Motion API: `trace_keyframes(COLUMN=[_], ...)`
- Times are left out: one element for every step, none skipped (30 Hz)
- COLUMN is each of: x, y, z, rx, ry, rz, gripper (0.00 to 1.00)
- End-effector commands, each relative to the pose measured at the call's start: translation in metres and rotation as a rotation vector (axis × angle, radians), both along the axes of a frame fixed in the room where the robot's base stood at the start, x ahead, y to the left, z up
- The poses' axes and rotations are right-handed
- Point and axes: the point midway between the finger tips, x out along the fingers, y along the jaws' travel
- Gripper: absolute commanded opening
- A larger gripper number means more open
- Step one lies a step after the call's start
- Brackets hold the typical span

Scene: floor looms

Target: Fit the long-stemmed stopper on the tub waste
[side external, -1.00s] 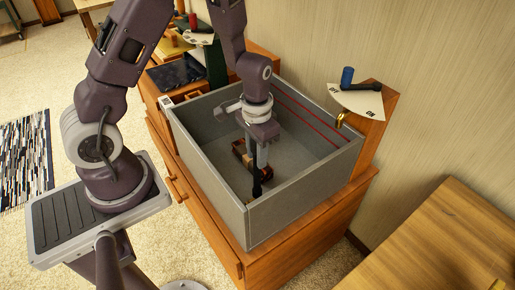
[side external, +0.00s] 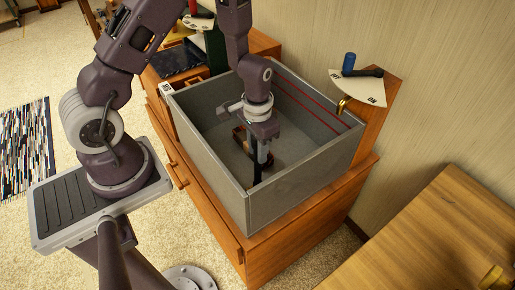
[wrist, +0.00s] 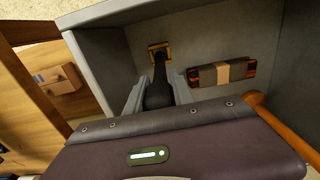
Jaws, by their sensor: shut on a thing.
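The grey tub (side external: 200,155) is an open box on a wooden cabinet. My gripper (side external: 262,158) reaches down inside it, towards the near corner. The black long-stemmed stopper (wrist: 158,92) stands between my gripper's two grey fingers (wrist: 157,84), which are shut on it. It also shows in the side view as a dark upright shape (side external: 257,171). A square brass-coloured fitting (wrist: 159,48), seemingly the waste, lies on the tub floor beyond the stopper's far end. The stopper's end overlaps the fitting's middle in the wrist view. I cannot tell whether they touch.
A dark block with a tan band and orange-red ends (wrist: 222,72) lies in the tub beside the fitting. Tub walls surround my gripper. A brass spout (side external: 343,104) and a lever panel (side external: 357,86) stand at the tub's right edge.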

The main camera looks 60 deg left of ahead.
Motion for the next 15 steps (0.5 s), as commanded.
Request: trace_keyframes(x=[0.000, 0.000, 0.000, 0.000, 0.000, 0.000, 0.000, 0.000, 0.000, 0.000, 0.000, 0.000, 0.000, 0.000, 0.000], y=[0.000, 0.000, 0.000, 0.000, 0.000, 0.000, 0.000, 0.000, 0.000, 0.000, 0.000, 0.000, 0.000, 0.000, 0.000], z=[0.000, 0.000, 0.000, 0.000, 0.000, 0.000, 0.000, -0.001, -0.002, -0.003, -0.004, -0.006, -0.007, -0.009, -0.011], rx=[0.000, 0.000, 0.000, 0.000, 0.000, 0.000, 0.000, 0.000, 0.000, 0.000, 0.000, 0.000, 0.000, 0.000, 0.000], ry=[0.000, 0.000, 0.000, 0.000, 0.000, 0.000, 0.000, 0.000, 0.000, 0.001, 0.001, 0.002, 0.002, 0.002, 0.002], rz=[0.000, 0.000, 0.000, 0.000, -0.001, -0.001, -0.001, -0.001, -0.001, -0.001, -0.001, -0.001, -0.001, -0.001, -0.001], gripper=[0.00, 0.00, 0.00, 0.00, 0.00, 0.00, 0.00, 0.00, 0.00, 0.00, 0.00, 0.00, 0.00, 0.00, 0.00])
